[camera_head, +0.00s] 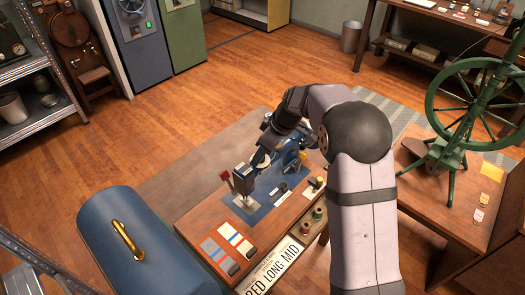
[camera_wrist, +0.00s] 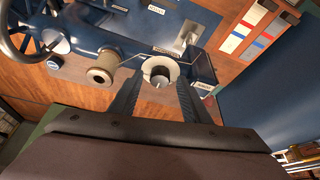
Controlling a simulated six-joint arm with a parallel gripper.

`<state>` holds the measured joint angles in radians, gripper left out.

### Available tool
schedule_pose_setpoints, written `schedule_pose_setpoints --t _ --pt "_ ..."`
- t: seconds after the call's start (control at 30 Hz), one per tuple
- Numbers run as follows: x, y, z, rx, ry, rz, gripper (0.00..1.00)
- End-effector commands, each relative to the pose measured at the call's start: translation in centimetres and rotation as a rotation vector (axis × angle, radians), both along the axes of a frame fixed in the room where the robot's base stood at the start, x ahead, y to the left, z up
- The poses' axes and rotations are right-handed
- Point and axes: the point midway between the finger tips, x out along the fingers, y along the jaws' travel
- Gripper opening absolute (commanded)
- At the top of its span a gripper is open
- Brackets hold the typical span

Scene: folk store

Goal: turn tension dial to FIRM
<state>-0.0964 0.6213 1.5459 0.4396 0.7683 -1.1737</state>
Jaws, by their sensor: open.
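The blue sewing machine (camera_head: 243,180) stands on a wooden table; in the wrist view its body (camera_wrist: 115,42) spans the top. A round pale dial with a dark centre and a small pin, apparently the tension dial (camera_wrist: 158,68), is on its face; its setting is not legible. My gripper (camera_wrist: 160,84) is open, with one dark finger on each side of the dial in the picture. I cannot tell whether the fingers touch it. In the head view my gripper (camera_head: 262,158) is at the machine, and the dial is hidden there.
A cream spool (camera_wrist: 101,76) and a handwheel (camera_wrist: 22,28) are left of the dial. Striped fabric swatches (camera_head: 229,240) lie on the table. A sign (camera_head: 275,268) reads "RED LONG MID". A blue case (camera_head: 135,250) stands left; a green spinning wheel (camera_head: 480,100) stands right.

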Motion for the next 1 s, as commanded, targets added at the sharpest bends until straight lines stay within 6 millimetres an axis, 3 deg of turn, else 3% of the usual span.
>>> schedule_pose_setpoints --t 0.2,0.4,0.77,1.0 --pt "0.00 0.02 -0.06 0.000 0.000 0.000 0.43" --pt "0.00 0.02 -0.03 0.000 0.000 -0.001 0.02" --pt "-0.04 0.08 -0.02 0.001 -0.001 -0.038 0.03" --pt "-0.14 0.17 0.02 0.001 -0.002 -0.163 0.03"
